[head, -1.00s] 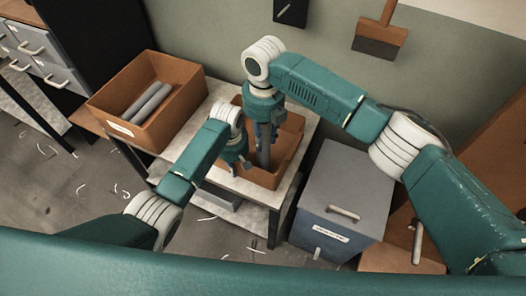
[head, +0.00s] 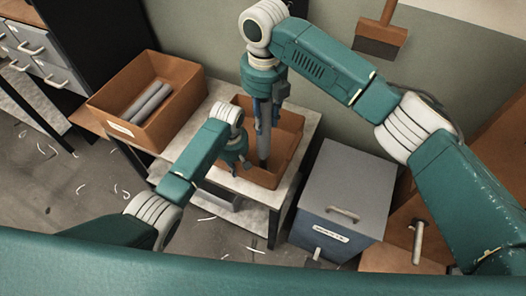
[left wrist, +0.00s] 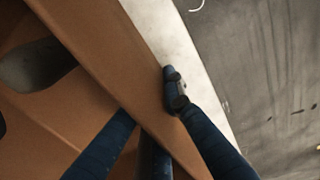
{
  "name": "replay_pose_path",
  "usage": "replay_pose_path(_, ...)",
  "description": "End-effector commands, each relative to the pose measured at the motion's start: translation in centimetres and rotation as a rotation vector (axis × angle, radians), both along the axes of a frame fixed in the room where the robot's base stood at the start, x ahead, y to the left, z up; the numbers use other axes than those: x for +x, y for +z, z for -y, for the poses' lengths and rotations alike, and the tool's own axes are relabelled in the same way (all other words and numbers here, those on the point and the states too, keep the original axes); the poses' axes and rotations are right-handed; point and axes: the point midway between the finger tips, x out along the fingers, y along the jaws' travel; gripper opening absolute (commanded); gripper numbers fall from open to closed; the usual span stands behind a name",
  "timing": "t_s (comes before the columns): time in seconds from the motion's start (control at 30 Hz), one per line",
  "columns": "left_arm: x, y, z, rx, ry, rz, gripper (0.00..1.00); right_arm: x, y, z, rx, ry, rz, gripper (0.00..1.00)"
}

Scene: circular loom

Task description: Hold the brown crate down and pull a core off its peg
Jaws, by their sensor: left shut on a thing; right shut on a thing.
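The brown crate (head: 287,143) stands on a pale table (head: 255,198) in the middle of the head view. My left gripper (head: 241,165) is shut on the crate's near-left wall. In the left wrist view its blue fingers lie on both sides of that wall (left wrist: 112,62). My right gripper (head: 265,112) is above the crate, pointing down, shut on a grey core (head: 264,143). The core is upright, and its lower end is inside the crate outline. I cannot see the peg, nor tell whether the core is clear of it. A grey shape in the crate (left wrist: 38,65) is only partly visible.
Another brown crate (head: 178,112) holding grey cores (head: 150,101) stands to the left. A grey-blue lidded bin (head: 345,190) with a handle is right of the table. The wall is close behind. Pale scraps lie on the floor.

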Motion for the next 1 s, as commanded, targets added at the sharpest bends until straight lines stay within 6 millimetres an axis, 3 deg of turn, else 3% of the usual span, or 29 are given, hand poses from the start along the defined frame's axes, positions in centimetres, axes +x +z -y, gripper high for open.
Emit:
replay_pose_path(0.17, 0.1, 0.1, 0.0, 0.000, 0.000, 0.002, 0.00, 0.1, 0.5, -0.1, 0.001, 0.001, 0.002, 0.00)
replay_pose_path(1.0, 0.0, 0.1, 0.1, -0.002, 0.000, 0.002, 0.00, 0.0, 7.2, -0.1, 0.001, 0.001, 0.002, 0.00)
